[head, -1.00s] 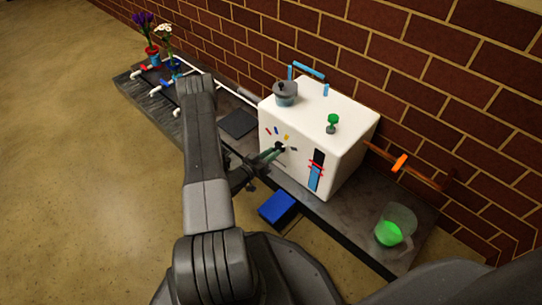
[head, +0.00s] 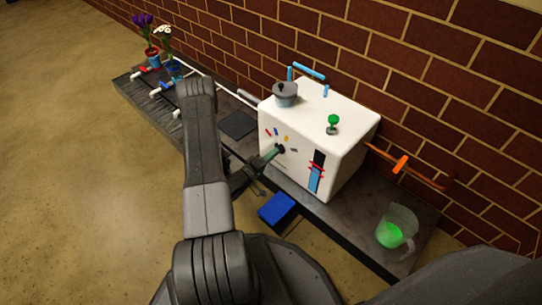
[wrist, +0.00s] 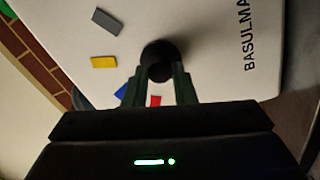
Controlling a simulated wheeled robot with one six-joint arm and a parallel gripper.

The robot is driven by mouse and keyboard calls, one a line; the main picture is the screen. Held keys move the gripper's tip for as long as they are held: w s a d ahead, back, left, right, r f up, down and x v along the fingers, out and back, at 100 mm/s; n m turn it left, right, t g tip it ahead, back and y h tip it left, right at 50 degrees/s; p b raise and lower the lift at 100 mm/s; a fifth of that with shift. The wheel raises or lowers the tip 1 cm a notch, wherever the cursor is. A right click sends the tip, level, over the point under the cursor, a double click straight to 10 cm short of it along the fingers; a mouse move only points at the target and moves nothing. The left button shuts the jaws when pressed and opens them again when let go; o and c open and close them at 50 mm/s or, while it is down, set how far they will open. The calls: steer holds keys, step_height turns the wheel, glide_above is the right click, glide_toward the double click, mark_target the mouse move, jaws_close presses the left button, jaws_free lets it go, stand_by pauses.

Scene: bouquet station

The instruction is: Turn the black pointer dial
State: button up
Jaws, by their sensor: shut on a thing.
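The black dial (head: 281,148) is on the front face of the white box (head: 342,135). It also shows in the wrist view (wrist: 158,58) as a round dark knob. My gripper (head: 275,152) points at the box front, its two green fingers shut on the dial from both sides, as the wrist view (wrist: 159,78) shows. Coloured marks sit in an arc around the dial: red (wrist: 155,100), blue (wrist: 122,90), yellow (wrist: 103,62) and grey (wrist: 106,21). The dial's pointer cannot be made out, so which mark it faces is unclear.
A blue block (head: 277,209) lies below the box front. A gauge with a blue column (head: 316,178) is right of the dial. A grey pot (head: 285,93) and green knob (head: 333,123) are on top. A jug of green liquid (head: 393,230) stands right.

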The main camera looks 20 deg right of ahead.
steer(key=shift+n, duration=1.1)
steer(key=o, duration=1)
steer(key=p+v, duration=0.3)
steer(key=v, duration=1)
steer(key=shift+s+a+f+p, duration=0.15)
steer(key=shift+s+a+p, duration=0.1)
steer(key=shift+a+p, duration=0.15)
